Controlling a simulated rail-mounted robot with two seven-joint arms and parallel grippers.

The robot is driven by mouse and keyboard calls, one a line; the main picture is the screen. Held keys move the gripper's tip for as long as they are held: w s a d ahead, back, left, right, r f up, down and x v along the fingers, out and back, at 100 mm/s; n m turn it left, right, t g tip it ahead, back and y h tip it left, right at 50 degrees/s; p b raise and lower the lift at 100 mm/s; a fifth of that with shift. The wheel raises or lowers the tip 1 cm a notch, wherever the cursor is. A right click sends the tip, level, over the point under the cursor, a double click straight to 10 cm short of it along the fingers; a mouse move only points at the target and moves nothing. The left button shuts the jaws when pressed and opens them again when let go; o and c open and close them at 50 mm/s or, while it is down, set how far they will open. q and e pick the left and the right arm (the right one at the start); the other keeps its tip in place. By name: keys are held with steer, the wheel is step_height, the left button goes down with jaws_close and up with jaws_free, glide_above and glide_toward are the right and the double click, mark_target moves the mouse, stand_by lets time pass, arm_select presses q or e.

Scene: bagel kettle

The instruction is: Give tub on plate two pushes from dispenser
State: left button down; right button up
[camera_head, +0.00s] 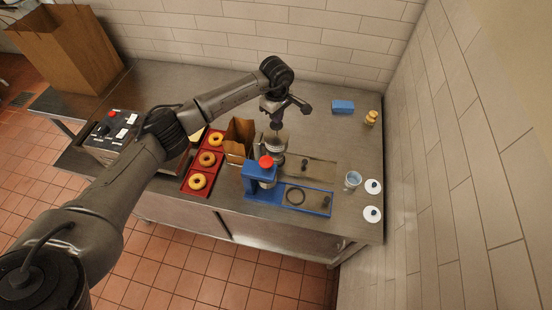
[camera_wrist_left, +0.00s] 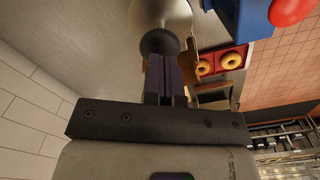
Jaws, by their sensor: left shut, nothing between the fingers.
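A steel dispenser (camera_head: 275,143) stands on the counter behind a blue dispenser (camera_head: 260,175) with a red knob (camera_head: 266,161). My left gripper (camera_head: 273,123) is shut and empty, just above the steel dispenser. In the left wrist view its closed fingers (camera_wrist_left: 165,75) point at a rounded grey knob (camera_wrist_left: 160,42) on the steel body (camera_wrist_left: 165,14); whether they touch cannot be told. A blue-framed base plate (camera_head: 310,210) with a black ring reaches right from the blue dispenser. A steel plate (camera_head: 320,172) lies behind it. I cannot make out a tub on either plate. My right gripper is out of view.
A clear cup (camera_head: 352,180) and two white lids (camera_head: 373,187) (camera_head: 372,214) stand near the right edge. Left are a red tray (camera_head: 189,187) of bagels and a paper bag (camera_head: 238,138). A blue block (camera_head: 343,107) lies behind right. Bare counter lies between.

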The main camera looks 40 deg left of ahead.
mark_target(276, 125)
arm_select(q)
steer(key=shift+f+b, duration=0.85)
steer(key=shift+f, duration=0.4)
steer(key=shift+f+b, duration=1.05)
steer(key=shift+f, duration=0.25)
steer(key=shift+r, duration=0.3)
steer(key=shift+r+p, duration=1)
steer(key=shift+r, duration=0.3)
steer(key=shift+r+p, duration=0.6)
steer(key=shift+r, duration=0.6)
